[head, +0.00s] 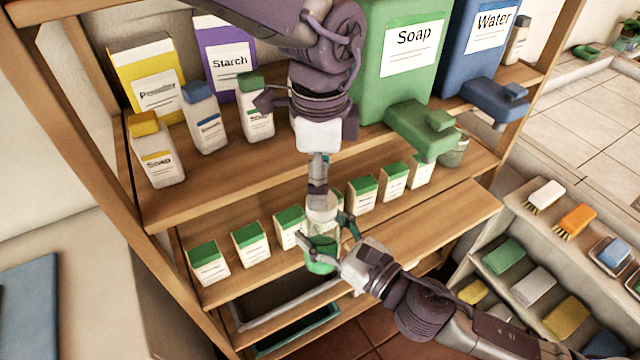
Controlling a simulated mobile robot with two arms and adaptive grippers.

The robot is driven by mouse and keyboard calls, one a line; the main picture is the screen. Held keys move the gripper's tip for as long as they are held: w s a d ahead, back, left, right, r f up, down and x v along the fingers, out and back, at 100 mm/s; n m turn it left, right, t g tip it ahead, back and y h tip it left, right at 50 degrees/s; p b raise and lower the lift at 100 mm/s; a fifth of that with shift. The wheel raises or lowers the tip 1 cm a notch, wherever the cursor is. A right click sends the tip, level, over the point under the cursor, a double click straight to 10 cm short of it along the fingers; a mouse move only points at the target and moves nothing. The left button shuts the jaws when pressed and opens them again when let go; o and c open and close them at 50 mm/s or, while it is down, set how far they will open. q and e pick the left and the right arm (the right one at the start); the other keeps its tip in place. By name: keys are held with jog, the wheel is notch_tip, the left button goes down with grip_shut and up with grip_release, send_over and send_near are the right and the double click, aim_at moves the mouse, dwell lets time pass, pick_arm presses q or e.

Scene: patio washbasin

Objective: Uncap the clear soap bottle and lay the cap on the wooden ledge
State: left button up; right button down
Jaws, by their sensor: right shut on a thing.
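The clear soap bottle (322,216), with green liquid in its lower part, is upright in front of the shelf's middle board. My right gripper (322,243) comes from the lower right and is shut around the bottle's body. My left gripper (318,182) points down from above, with its fingertips at the bottle's top. Its fingers show edge-on, so I cannot tell whether they are open or shut. The cap is hidden or cannot be made out there. The wooden ledge (440,222) is bare on its right part.
Several green-topped cartons (249,244) line the middle board behind the bottle. Above stand small bottles (204,118), a green Soap container (385,85) and a blue Water container (470,55). A grey rack (505,285) with brushes and sponges is at right.

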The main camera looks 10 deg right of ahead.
pick_arm(q)
jog(key=m, duration=0.3)
jog(key=shift+s+d, duration=0.15)
jog(key=shift+s, duration=0.1)
jog(key=m, duration=0.4)
jog(key=shift+s+d+r+m+g, duration=0.1)
jog(key=shift+s+d+m+g, duration=0.1)
jog(key=shift+s+m+g, duration=0.15)
jog(key=m, duration=0.3)
jog(key=shift+s+r, duration=0.1)
jog(key=shift+s, duration=0.05)
jog(key=m, duration=0.5)
jog(key=shift+s+d+r, duration=0.1)
jog(key=shift+r, duration=0.15)
jog(key=m, duration=0.3)
jog(key=shift+r, duration=0.15)
jog(key=m, duration=0.5)
jog(key=shift+r, duration=0.35)
jog(key=m, duration=0.5)
jog(key=shift+w+r, duration=0.4)
jog(key=m, duration=0.5)
jog(key=shift+w+a+r, duration=0.3)
jog(key=shift+w+r, duration=0.1)
jog(key=shift+f, duration=0.2)
send_over(321, 235)
jog(key=w, duration=0.3)
jog(key=f, duration=0.7)
jog(key=shift+w+d+f, duration=0.15)
jog(key=shift+d+f, duration=0.1)
jog(key=shift+c, duration=0.2)
